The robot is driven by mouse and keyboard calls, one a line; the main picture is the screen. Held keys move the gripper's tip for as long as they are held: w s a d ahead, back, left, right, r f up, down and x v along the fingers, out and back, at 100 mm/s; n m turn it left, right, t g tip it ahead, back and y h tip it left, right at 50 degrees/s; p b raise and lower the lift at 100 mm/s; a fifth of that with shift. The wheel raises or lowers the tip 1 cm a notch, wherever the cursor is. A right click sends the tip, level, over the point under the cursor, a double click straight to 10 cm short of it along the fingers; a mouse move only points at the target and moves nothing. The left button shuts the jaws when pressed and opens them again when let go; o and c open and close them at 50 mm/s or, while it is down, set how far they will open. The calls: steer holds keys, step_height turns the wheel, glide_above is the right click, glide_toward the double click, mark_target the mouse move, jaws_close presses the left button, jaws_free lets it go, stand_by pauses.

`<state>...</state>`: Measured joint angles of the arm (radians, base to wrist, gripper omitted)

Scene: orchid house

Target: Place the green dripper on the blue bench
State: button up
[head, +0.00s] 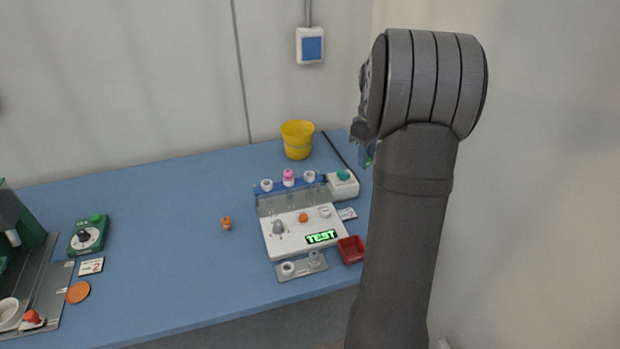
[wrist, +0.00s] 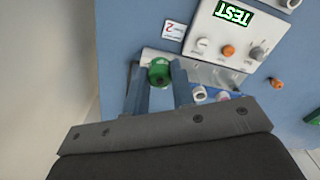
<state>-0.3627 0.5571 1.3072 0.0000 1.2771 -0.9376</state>
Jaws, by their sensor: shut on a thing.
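The green dripper (wrist: 159,73) is between the two fingers of my gripper (wrist: 157,66) in the wrist view. My gripper is shut on it and holds it over the back right part of the bench, close to a white box (wrist: 149,54). In the head view my gripper (head: 364,148) is mostly hidden behind my arm, and only a speck of green shows at it. The blue bench (head: 170,240) runs along the wall, with bare surface left of the white test station (head: 290,240).
A clear rack (head: 270,204) with pink and white pieces stands behind the station. The white box (head: 343,186) has a teal button. A yellow bucket (head: 297,141), a red tray (head: 351,249), an orange piece (head: 226,223) and a green control box (head: 89,236) stand on the bench.

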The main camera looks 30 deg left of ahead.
steer(key=a+r+n, duration=0.2)
steer(key=s+a+n, duration=0.1)
steer(key=a, duration=0.1)
steer(key=shift+a+r, duration=0.1)
steer(key=shift+r, duration=0.3)
steer(key=shift+a, duration=0.1)
steer(key=a+f, duration=0.2)
steer(key=a, duration=0.1)
steer(key=a+f, duration=0.2)
steer(key=a, duration=0.2)
steer(key=a+f, duration=0.2)
steer(key=a, duration=0.2)
steer(key=shift+s+f, duration=0.35)
steer(key=shift+f, duration=0.05)
steer(key=f, duration=0.3)
steer(key=shift+a+f, duration=0.1)
steer(key=shift+a, duration=0.1)
steer(key=shift+f, duration=0.3)
steer(key=shift+f, duration=0.1)
